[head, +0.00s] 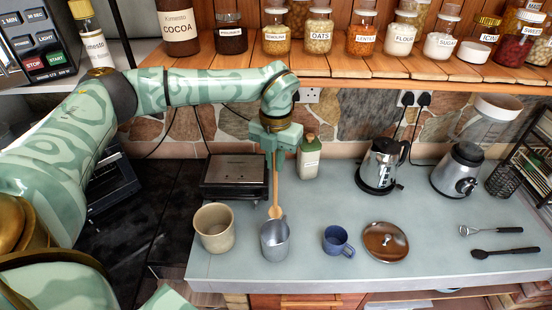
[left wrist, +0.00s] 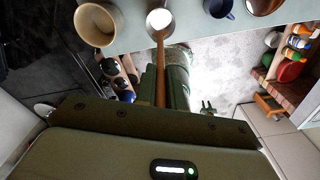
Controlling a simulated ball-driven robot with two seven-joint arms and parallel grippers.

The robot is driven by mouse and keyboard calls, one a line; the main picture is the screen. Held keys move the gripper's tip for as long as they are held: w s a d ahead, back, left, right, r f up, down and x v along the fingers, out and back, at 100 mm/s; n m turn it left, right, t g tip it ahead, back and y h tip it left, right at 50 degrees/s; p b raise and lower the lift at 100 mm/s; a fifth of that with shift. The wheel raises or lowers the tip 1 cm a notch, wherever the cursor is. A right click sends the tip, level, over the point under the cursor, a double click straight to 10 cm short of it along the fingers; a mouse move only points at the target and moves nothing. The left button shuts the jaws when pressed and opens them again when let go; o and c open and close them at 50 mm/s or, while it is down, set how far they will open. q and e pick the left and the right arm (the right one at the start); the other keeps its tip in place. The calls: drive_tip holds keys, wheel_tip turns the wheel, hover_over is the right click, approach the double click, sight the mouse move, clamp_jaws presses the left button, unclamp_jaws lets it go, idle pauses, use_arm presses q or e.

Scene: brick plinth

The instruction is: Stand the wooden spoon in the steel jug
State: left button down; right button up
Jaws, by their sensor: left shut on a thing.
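My left gripper (head: 274,152) points down over the counter and is shut on the upper handle of the wooden spoon (head: 275,190). The spoon hangs nearly upright, bowl end down. The grey steel jug (head: 274,243) stands upright on the counter with its mouth open. In the head view the spoon's bowl overlaps the jug's back rim. In the left wrist view the spoon (left wrist: 160,70) runs up to the jug (left wrist: 159,20); I cannot tell whether its tip is inside the mouth. I do not make out my right gripper.
A beige pot (head: 214,230) stands close left of the jug. A blue mug (head: 337,242) and a lid (head: 385,242) are to the right. Behind are a black and steel appliance (head: 234,177), a green bottle (head: 309,158) and a kettle (head: 380,167). A shelf (head: 350,68) of jars overhangs the back.

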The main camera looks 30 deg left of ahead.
use_arm(q)
drive_tip(key=b, duration=0.4)
hover_over(275, 205)
wheel_tip(275, 205, down, 5)
drive_tip(key=f+b, duration=0.2)
drive_tip(key=f, duration=0.1)
drive_tip(key=f+b, duration=0.1)
drive_tip(key=shift+w+a+f, duration=0.2)
drive_tip(key=shift+w+f, duration=0.05)
drive_tip(key=shift+f, duration=0.15)
drive_tip(key=shift+f+b, duration=1.25)
drive_tip(key=shift+f, duration=0.85)
drive_tip(key=c, duration=1.4)
unclamp_jaws()
wheel_tip(275, 205, up, 16)
drive_tip(key=shift+w+r+b, duration=0.2)
drive_tip(key=shift+w+b, duration=0.05)
drive_tip(key=shift+b, duration=0.2)
